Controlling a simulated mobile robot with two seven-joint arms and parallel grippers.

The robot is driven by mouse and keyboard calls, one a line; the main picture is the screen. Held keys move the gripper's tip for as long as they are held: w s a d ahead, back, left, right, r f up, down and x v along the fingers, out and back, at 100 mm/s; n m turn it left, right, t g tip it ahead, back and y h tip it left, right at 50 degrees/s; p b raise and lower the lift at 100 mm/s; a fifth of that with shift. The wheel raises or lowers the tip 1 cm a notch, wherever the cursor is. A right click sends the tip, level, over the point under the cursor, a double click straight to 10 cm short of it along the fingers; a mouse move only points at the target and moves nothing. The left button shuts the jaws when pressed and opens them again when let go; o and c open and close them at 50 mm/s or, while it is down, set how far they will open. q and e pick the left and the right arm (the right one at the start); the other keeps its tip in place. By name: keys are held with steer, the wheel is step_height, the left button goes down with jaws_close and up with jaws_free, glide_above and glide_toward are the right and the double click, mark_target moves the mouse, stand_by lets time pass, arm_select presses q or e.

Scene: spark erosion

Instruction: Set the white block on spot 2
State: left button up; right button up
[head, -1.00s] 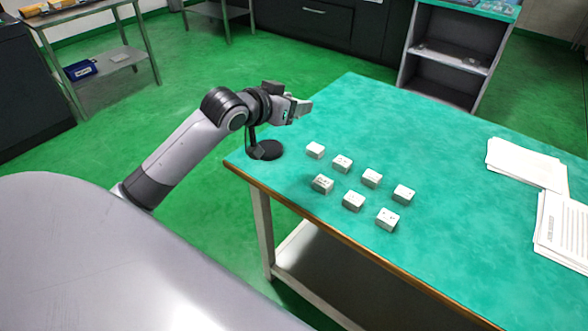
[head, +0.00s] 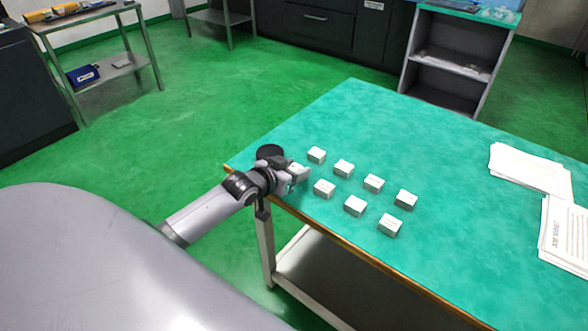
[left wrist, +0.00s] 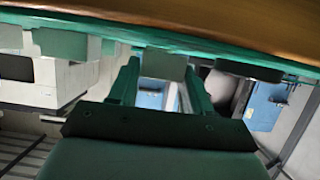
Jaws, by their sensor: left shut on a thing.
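My left gripper (head: 299,173) is low over the near left part of the teal table, by the left end of the near row of blocks. Its jaws are shut on a pale block, largely hidden by the fingers in the head view. In the left wrist view, a block (left wrist: 163,64) in shadow shows between the fingertips. Several small white blocks with dark marks stand in two rows, such as a near one (head: 324,188) just right of the gripper and a far one (head: 316,155). The marks are too small to read, so I cannot tell spot 2. My right gripper is not in view.
A round black object (head: 270,151) stands at the table's left corner, close behind the gripper. Papers (head: 528,167) lie at the right. The teal table (head: 440,240) is clear in front of and right of the blocks.

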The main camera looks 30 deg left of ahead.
arm_select(q)
steer(key=shift+f, duration=0.15)
steer(key=shift+f, duration=0.15)
steer(key=o, duration=1.2)
